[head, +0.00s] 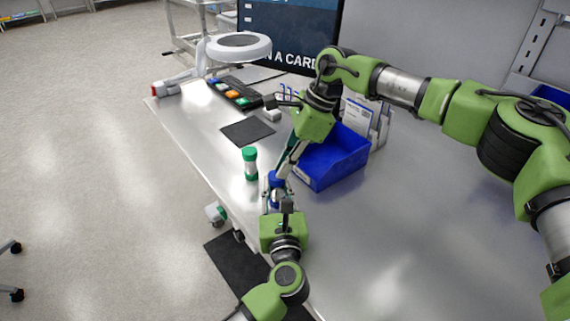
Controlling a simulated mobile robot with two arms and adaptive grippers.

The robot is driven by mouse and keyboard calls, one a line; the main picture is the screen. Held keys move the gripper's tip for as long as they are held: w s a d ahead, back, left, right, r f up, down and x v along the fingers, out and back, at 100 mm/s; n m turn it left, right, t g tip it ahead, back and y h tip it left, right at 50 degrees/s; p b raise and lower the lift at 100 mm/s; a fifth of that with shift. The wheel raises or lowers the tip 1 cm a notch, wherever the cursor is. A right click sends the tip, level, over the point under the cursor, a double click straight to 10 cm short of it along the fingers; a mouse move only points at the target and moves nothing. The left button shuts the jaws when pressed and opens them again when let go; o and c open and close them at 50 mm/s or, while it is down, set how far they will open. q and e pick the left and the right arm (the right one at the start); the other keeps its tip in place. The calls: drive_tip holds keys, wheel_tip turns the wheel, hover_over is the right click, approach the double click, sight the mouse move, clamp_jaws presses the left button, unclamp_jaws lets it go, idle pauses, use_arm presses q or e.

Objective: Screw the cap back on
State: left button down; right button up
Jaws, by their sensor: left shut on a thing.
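A small blue item (276,181), which looks like the cap or top of a container, is at the table's left edge between my two grippers. My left gripper (276,192), coming up from the bottom, is shut on this blue-topped container; its body is mostly hidden by the fingers. My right gripper (284,170) reaches down from above with its fingertips at or very near the blue top. I cannot tell whether it touches it or how far its fingers are closed. Whether the cap sits straight on the container is too small to tell.
A blue bin (335,160) is close on the right. Behind are a dark mat (247,131), a button box (235,94), a ring lamp (238,46) and a monitor (290,30). The front right table is clear.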

use_arm(q)
drive_tip(key=shift+r, duration=0.1)
use_arm(e)
drive_tip(key=shift+f, duration=0.2)
use_arm(q)
drive_tip(key=c, duration=1.7)
unclamp_jaws()
use_arm(e)
drive_tip(key=v, duration=0.4)
drive_tip(key=shift+a, duration=0.1)
drive_tip(key=shift+r, duration=0.1)
use_arm(q)
drive_tip(key=s, duration=0.8)
drive_tip(key=s+d, duration=0.1)
drive_tip(key=s, duration=0.3)
